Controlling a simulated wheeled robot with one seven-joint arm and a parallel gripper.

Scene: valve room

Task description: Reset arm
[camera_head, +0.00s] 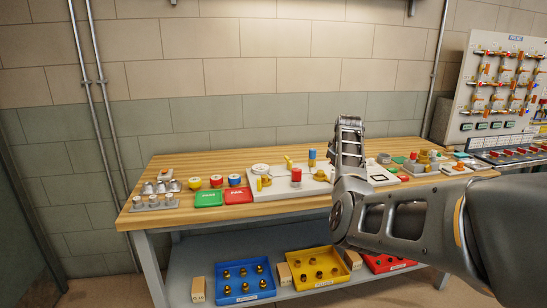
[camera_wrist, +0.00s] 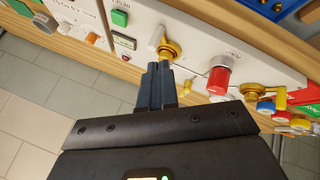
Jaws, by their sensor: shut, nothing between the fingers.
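My gripper (camera_wrist: 158,82) is in the lower middle of the wrist view, its dark fingers closed together and empty. A brass fitting (camera_wrist: 169,48) on a white board (camera_wrist: 200,35) shows just past the fingertips; I cannot tell whether they touch. A red-capped part (camera_wrist: 219,80) stands on the same board to the right. In the head view my arm (camera_head: 405,212) reaches in from the right over the wooden workbench (camera_head: 172,222). The arm end stands up in front of the back wall, and the fingertips cannot be made out there.
The board (camera_head: 265,193) carries red, yellow and blue parts. Below, a blue bin (camera_head: 243,295), a yellow bin (camera_head: 320,284) and a red bin (camera_head: 390,265) sit on the shelf. A valve panel (camera_head: 500,85) stands at right.

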